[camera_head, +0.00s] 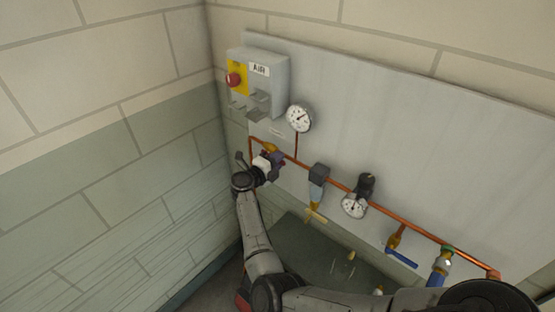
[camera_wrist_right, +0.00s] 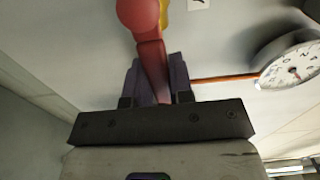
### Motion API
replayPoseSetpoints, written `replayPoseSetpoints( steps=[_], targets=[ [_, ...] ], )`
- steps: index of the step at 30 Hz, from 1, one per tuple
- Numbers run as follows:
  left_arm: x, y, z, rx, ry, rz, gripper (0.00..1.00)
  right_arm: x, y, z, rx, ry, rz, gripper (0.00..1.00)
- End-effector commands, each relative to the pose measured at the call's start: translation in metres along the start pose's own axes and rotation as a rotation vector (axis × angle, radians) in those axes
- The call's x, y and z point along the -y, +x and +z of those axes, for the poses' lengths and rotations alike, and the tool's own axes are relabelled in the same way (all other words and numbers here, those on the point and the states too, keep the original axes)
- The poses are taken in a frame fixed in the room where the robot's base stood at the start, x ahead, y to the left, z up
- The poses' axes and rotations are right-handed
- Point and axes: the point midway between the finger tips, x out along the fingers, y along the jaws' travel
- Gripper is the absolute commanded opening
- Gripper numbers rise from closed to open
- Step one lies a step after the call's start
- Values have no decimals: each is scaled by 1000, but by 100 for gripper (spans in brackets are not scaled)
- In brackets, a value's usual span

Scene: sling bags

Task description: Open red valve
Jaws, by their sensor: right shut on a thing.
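The red valve's handle (camera_wrist_right: 152,62) shows in the right wrist view as a red bar between my right gripper's two dark fingers. A rounded red shape is above it, at the picture's top edge. My right gripper (camera_head: 275,161) is shut on the handle, at the left end of the copper pipe in the head view. The gripper also fills the lower middle of the right wrist view (camera_wrist_right: 155,82). In the head view the gripper hides most of the valve; a yellow-brown part (camera_head: 270,148) shows just above it. My left gripper is not in view.
A grey box (camera_head: 272,88) with an AIR label and a red button (camera_head: 234,80) is above the gripper. A round gauge (camera_head: 299,118) is close on its right. Along the copper pipe (camera_head: 400,219) are a filter (camera_head: 318,183), another gauge (camera_head: 354,206) and a blue handle (camera_head: 401,258).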

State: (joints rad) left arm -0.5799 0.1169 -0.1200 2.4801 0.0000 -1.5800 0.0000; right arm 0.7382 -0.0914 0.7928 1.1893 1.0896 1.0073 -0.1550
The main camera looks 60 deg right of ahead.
Motion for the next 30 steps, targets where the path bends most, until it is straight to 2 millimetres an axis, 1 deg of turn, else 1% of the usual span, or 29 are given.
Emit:
replayPoseSetpoints(
  steps=[7,8,15,16,22,25,29,30],
  targets=[
    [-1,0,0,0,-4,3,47,1,0,0,0,-8,-3,0],
    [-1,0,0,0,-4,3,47,1,0,0,0,-8,-3,22],
    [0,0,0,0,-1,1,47,1,0,0,0,-5,-3,45],
    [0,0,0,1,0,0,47,1,0,0,0,-5,-2,47],
    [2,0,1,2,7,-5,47,1,0,0,0,-4,-2,47],
    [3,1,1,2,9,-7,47,0,-4,0,0,-3,-1,47],
    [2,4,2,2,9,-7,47,-1,-19,1,2,-4,0,47],
    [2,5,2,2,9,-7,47,-1,-26,0,2,-3,0,47]
  ],
)
